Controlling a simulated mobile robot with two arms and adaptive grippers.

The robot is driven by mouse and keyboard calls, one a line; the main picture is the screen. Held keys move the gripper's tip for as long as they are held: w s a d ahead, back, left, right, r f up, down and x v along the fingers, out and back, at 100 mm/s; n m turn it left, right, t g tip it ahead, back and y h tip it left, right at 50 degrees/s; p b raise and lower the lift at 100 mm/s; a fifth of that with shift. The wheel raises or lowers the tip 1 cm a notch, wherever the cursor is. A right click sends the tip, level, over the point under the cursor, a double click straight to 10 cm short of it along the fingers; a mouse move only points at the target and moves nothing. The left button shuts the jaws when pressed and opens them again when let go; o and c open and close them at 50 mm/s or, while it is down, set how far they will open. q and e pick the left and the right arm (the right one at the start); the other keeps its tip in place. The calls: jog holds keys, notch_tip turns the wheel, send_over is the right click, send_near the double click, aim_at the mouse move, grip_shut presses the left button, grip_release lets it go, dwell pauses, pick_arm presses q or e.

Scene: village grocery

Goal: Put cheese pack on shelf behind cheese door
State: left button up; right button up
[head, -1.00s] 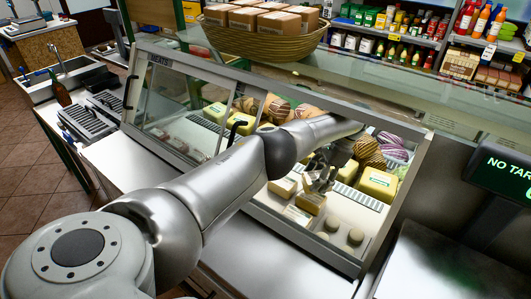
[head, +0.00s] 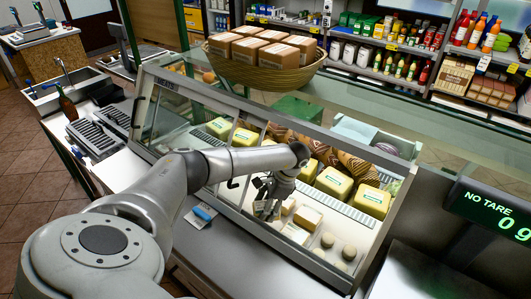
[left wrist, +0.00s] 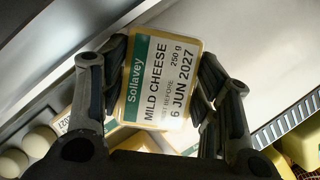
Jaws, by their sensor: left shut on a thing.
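My left gripper (head: 266,208) is shut on a cheese pack (left wrist: 160,82), whose white and green label reads "Sollavey Mild Cheese" in the left wrist view. The fingers hold the pack by its two sides. In the head view the gripper points down over the left part of the cheese section, and the held pack is mostly hidden. The glass-fronted case (head: 310,274) stands open at the cheese section. Small cheese packs (head: 307,217) lie on its lower shelf, right of the gripper. My right gripper is not in view.
Yellow cheese blocks (head: 334,182) and round white cheeses (head: 327,240) share the case. The meats side at left is behind glass. A basket of boxes (head: 265,70) sits on top. A blue-handled item (head: 204,213) lies on the front counter.

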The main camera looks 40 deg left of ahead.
aim_at(273, 205)
pick_arm(q)
jog(key=shift+w+f, duration=0.15)
jog(key=shift+f, duration=0.6)
notch_tip(273, 205, down, 4)
jog(key=shift+r, duration=0.15)
jog(key=o, duration=0.9)
jog(key=b+v, duration=0.1)
jog(key=v, duration=0.6)
jog(key=shift+r, duration=0.15)
